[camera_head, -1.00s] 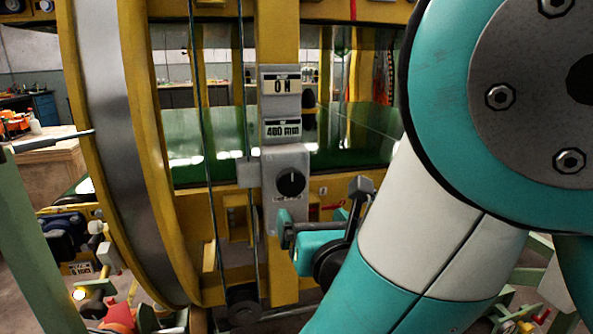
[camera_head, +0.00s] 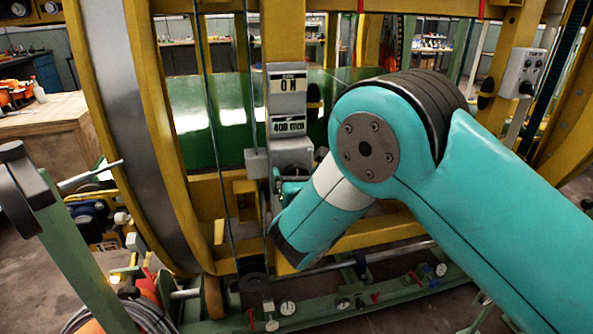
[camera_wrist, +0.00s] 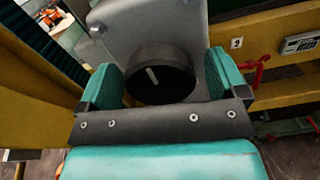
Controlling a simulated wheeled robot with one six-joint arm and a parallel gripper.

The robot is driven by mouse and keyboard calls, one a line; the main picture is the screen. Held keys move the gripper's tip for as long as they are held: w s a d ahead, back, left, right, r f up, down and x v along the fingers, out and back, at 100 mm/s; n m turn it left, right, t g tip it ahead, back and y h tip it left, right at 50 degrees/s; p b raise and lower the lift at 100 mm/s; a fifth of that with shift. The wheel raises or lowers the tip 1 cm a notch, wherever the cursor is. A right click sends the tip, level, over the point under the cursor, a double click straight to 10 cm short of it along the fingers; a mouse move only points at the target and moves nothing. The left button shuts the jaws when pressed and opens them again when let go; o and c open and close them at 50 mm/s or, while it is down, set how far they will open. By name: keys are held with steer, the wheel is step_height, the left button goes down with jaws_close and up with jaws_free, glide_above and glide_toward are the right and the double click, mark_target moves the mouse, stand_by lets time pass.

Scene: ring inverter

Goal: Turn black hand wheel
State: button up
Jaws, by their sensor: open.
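The black hand wheel (camera_wrist: 160,76) is a round knob with a white pointer mark, on a light grey panel. In the wrist view its pointer leans to the upper left. My gripper (camera_wrist: 168,84) is open, with one teal finger on each side of the knob. Whether the fingers touch it I cannot tell. In the head view the grey control box (camera_head: 292,153) stands on a yellow post, and my gripper (camera_head: 290,180) is at its lower part. My wrist and arm hide most of the knob there.
Labels reading "ON" (camera_head: 289,84) and "400 mm" (camera_head: 289,126) sit above the knob. A large yellow ring with a metal band (camera_head: 125,130) stands at left. Thin vertical cables run left of the box. In the wrist view a red lever (camera_wrist: 258,72) is on the right.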

steer(key=c, duration=0.9)
steer(key=shift+c, duration=0.2)
